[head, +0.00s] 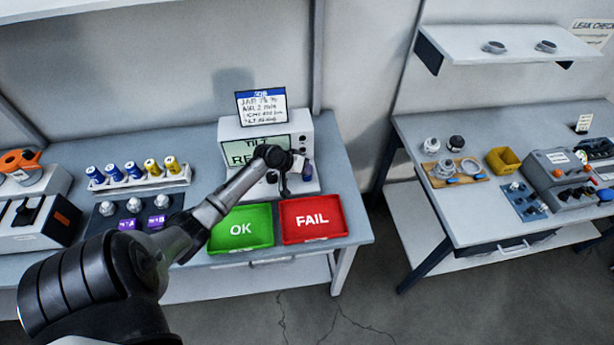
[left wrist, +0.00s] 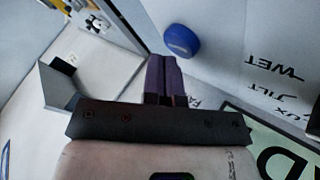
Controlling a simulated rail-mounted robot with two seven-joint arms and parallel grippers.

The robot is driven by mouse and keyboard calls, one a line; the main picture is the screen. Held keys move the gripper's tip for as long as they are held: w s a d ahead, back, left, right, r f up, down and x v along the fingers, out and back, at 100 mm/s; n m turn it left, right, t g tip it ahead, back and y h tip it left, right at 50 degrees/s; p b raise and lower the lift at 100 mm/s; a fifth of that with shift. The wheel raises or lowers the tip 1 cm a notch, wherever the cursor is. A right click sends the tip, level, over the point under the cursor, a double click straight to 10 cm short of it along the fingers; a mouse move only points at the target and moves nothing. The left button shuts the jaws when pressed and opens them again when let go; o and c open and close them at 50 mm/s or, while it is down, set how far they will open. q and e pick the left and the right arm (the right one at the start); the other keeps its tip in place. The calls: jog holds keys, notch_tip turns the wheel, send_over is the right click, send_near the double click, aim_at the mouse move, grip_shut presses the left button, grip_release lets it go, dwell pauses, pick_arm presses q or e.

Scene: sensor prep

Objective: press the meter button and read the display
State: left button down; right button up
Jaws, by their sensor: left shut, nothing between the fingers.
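The meter (head: 228,130) is a white box at the back of the left bench. Its green display (head: 236,153) shows "TILT" and large letters starting "RE"; my arm hides the rest. Part of the display shows in the left wrist view (left wrist: 292,150), with a large "D". A round blue button (left wrist: 181,40) stands out from the white panel there. My left gripper (head: 300,168) is at the meter's right front. Its dark fingers (left wrist: 163,62) are shut and empty, beside the blue button; contact cannot be told. My right gripper is not in view.
A green OK tray (head: 241,228) and red FAIL tray (head: 311,220) lie in front of the meter. A sign card (head: 262,106) stands on it. A rack (head: 140,183) of blue and yellow cylinders is to the left. A second bench (head: 430,135) is at right.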

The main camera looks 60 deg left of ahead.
pick_arm(q)
jog(key=shift+f, duration=0.5)
dwell(0.6)
dwell(0.3)
jog(key=shift+r+p, duration=0.75)
jog(key=shift+r, duration=0.15)
jog(key=shift+r+p, duration=0.8)
notch_tip(320, 180, up, 4)
jog(key=p, duration=0.3)
jog(key=shift+f, duration=0.25)
